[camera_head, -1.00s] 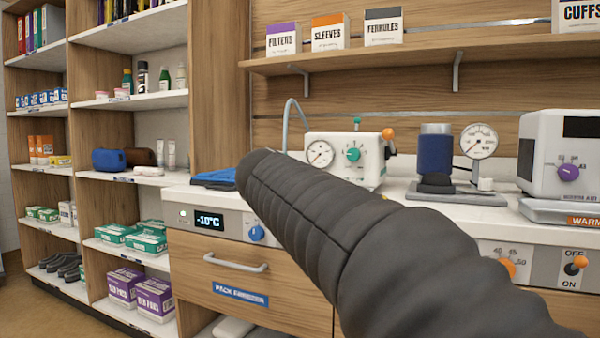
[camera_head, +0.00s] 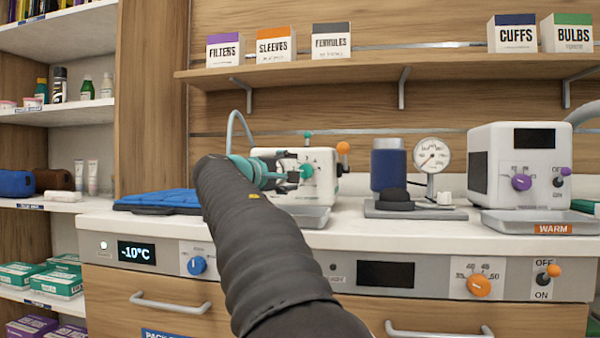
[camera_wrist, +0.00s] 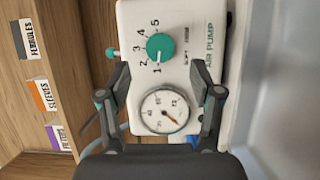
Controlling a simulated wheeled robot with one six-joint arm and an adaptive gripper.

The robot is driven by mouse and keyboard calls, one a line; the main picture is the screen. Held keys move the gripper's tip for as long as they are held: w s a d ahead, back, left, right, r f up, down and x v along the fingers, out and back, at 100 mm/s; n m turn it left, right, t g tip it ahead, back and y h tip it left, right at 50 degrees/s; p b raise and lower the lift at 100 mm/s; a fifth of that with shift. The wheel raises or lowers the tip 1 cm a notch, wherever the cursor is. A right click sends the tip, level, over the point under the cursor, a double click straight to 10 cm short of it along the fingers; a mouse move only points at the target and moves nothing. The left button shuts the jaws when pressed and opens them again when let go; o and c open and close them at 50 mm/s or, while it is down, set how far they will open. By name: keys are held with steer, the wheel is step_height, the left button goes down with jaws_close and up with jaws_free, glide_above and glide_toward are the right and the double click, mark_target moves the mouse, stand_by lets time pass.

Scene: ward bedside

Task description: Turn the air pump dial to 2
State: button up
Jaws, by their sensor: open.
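The white air pump (camera_head: 324,182) stands on the counter, partly hidden behind my gripper (camera_head: 292,176) in the head view. In the wrist view the pump (camera_wrist: 186,93) appears turned on its side. Its teal dial (camera_wrist: 160,46) has numbers 1 to 5 around it, and a small light mark on it seems to face the 1. A round gauge (camera_wrist: 164,110) sits beside the dial. My gripper (camera_wrist: 159,72) is open and empty, its fingers spread on either side of the pump face, the dial just beyond the tips. I cannot tell whether either finger touches the pump.
A tray (camera_head: 306,217) lies at the pump's front. A blue cylinder device (camera_head: 388,166) with a gauge and a white warmer (camera_head: 508,160) stand to the right. A blue pad (camera_head: 160,200) lies left. A shelf with boxes (camera_head: 275,45) runs above.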

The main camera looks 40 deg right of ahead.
mark_target(303, 171)
steer(key=shift+x, duration=2.6)
steer(key=shift+c, duration=0.2)
steer(key=c, duration=1.1)
